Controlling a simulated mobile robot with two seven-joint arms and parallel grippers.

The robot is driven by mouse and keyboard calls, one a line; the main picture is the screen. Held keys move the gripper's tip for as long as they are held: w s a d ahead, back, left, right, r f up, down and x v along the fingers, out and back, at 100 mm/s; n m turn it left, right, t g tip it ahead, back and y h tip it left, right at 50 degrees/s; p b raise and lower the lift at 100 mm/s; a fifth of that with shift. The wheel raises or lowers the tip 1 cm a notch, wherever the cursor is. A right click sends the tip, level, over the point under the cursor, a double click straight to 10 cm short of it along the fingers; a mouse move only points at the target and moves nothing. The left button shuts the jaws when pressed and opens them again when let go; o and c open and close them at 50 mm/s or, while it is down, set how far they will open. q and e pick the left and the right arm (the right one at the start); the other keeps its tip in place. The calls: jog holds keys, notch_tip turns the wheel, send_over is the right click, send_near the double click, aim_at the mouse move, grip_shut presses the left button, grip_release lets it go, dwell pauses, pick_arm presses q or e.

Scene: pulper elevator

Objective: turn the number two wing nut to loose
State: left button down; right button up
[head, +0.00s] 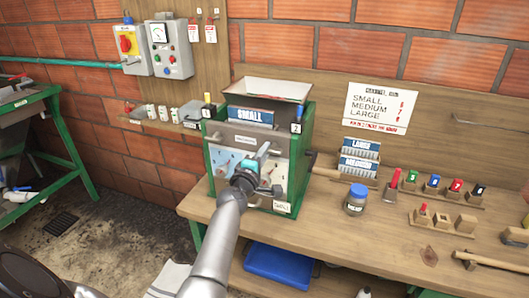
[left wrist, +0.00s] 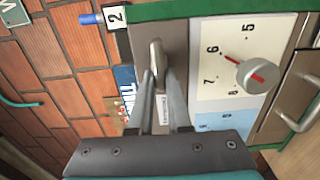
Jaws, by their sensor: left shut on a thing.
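The pulper (head: 306,150) is a green-framed box with a grey front on the wooden bench. A blue tag with number 2 (head: 297,127) is at its upper right, and it also shows in the left wrist view (left wrist: 116,17). My left gripper (head: 268,150) is at the front. In the left wrist view its fingers close on a grey metal wing nut (left wrist: 157,52) on a grey plate, near the number 2 tag. A small label beside the fingers is too small to read. In the head view the gripper hides the nut. My right gripper is out of view.
A dial knob with a red pointer (left wrist: 258,74) and a metal handle (left wrist: 300,85) are close to the gripper. A jar with a blue lid (head: 356,200) and small coloured blocks stand right on the bench. A blue bin (head: 275,265) is below.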

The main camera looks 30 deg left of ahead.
pick_arm(q)
jog(key=shift+d+f, duration=0.25)
jog(key=shift+f, duration=0.05)
jog(key=c, duration=0.9)
grip_release()
jog(key=shift+r, duration=0.15)
jog(key=shift+o, duration=0.2)
jog(key=shift+r, duration=0.1)
jog(key=shift+a, duration=0.1)
jog(key=shift+s, duration=0.1)
jog(key=v, duration=1.5)
jog(key=shift+p, duration=0.35)
